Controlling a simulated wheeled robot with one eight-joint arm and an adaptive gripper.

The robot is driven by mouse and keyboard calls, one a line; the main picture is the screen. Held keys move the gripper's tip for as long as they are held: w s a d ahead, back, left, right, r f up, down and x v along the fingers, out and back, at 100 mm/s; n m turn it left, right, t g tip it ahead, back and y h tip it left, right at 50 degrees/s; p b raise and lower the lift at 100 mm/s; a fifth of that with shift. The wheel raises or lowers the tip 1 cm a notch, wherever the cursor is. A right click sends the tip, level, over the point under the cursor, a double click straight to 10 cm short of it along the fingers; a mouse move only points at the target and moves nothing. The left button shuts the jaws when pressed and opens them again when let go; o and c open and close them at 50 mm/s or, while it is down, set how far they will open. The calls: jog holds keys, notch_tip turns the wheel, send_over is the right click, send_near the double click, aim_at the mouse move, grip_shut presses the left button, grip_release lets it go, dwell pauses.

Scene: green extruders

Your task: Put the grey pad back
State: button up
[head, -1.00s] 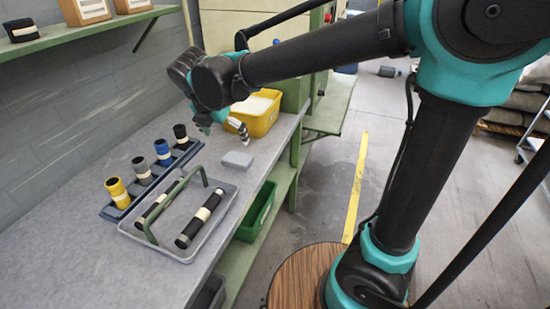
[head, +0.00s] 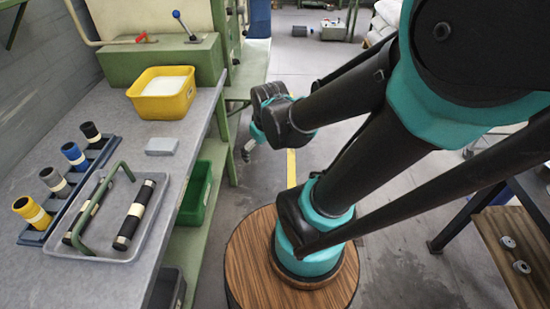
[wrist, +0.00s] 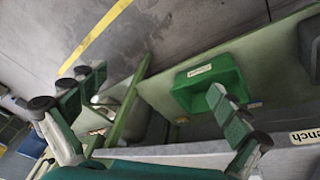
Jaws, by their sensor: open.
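The grey pad (head: 162,146) is a small flat block lying on the grey workbench (head: 104,149), between the yellow bin and the handled tray. My gripper (head: 246,151) is past the bench's right edge, over the aisle, to the right of the pad and apart from it. In the wrist view my gripper (wrist: 150,84) has its two green fingers spread wide with nothing between them. The pad cannot be made out in the wrist view.
The yellow bin (head: 187,97) holds something white. The grey tray (head: 122,256) has a green handle and black rolls. A blue rack (head: 33,237) holds several coloured rolls. A green bin (head: 196,186) sits on the lower shelf. A dark table (head: 538,194) stands right.

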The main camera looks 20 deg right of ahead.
jog(key=s+d+f+m, duration=0.1)
jog(key=m, duration=0.1)
jog(key=s+d+f+m, duration=0.1)
jog(key=s+d+m, duration=0.1)
jog(key=shift+f, duration=0.1)
